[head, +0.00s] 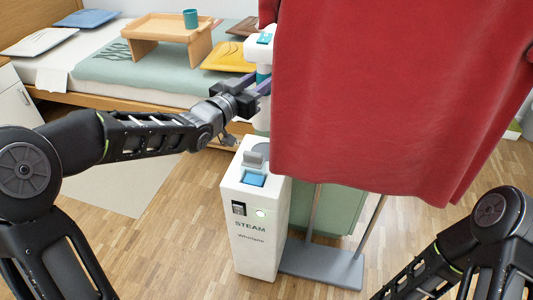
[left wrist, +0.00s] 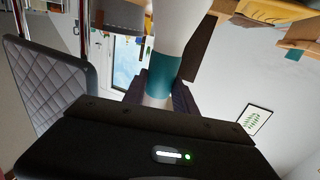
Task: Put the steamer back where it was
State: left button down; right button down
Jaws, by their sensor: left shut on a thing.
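The white steamer (head: 264,52) with a teal button and teal band is held upright by my left gripper (head: 262,88). In the left wrist view, the gripper's dark fingers close around the steamer's handle (left wrist: 160,68) near its teal band. The steamer is above the back of the white station marked STEAM (head: 265,245), which has a grey holder (head: 253,158), a blue panel and a lit green light. The red garment partly covers the steamer's right side, so I cannot tell whether its lower end touches the station. My right gripper is out of view.
A large red garment (head: 390,90) hangs just right of the steamer, over a grey stand base (head: 325,265). Wooden floor is clear left of the station.

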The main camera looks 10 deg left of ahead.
aim_at(260, 113)
pick_arm(q)
jog(key=shift+f+b, duration=0.85)
jog(key=shift+f, duration=2.3)
jog(key=shift+f+b, duration=0.5)
jog(key=shift+f, duration=1.3)
jog(key=shift+f, duration=0.25)
jog(key=c, duration=1)
grip_release()
jog(key=shift+r, duration=0.15)
